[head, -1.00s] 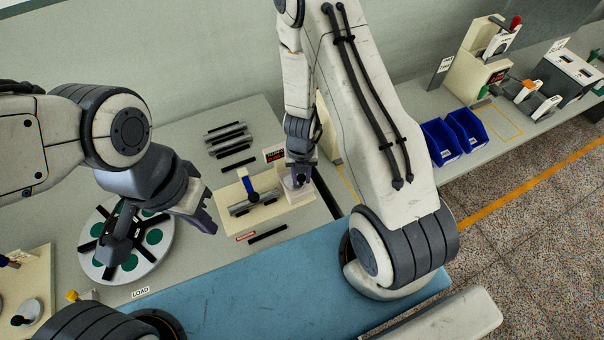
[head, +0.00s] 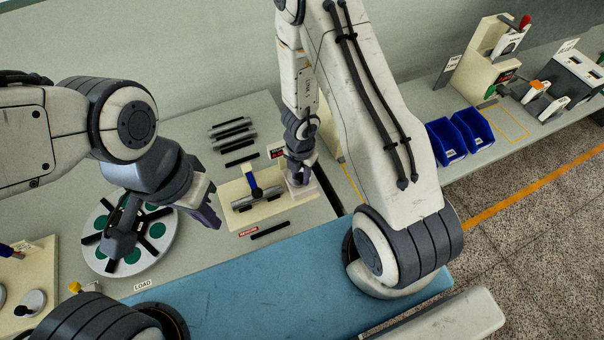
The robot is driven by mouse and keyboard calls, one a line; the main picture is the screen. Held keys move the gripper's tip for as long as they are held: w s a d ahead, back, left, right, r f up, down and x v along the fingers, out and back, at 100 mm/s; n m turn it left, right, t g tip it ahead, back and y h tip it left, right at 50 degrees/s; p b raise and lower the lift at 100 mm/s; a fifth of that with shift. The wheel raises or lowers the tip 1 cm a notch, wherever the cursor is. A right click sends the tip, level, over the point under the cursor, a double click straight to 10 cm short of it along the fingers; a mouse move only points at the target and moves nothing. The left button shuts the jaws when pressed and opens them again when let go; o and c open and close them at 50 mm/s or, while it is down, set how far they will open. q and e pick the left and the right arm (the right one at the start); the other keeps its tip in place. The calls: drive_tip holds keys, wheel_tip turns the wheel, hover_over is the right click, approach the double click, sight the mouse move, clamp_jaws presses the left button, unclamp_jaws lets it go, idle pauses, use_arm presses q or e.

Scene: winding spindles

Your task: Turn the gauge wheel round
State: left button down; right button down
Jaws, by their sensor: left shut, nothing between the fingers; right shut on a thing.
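My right gripper (head: 299,178) is shut, pointing down over the small pale block (head: 312,192) at the right end of the cream fixture. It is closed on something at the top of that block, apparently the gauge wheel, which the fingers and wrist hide. Beside it, a grey spindle (head: 257,199) lies across the fixture plate (head: 232,190) under a blue clamp handle (head: 253,183). My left gripper (head: 208,212) is shut and empty, in the air between the fixture and a round turntable.
The pale turntable (head: 166,238) with green discs and dark slots stands at the left. Several dark bars (head: 232,134) lie behind the fixture, and one bar (head: 270,230) lies in front. A small sign (head: 277,150) stands behind the block. Blue bins (head: 447,140) are at the right.

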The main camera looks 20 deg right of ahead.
drive_tip(key=shift+w, duration=0.15)
idle(0.3)
drive_tip(key=c, duration=0.6)
unclamp_jaws()
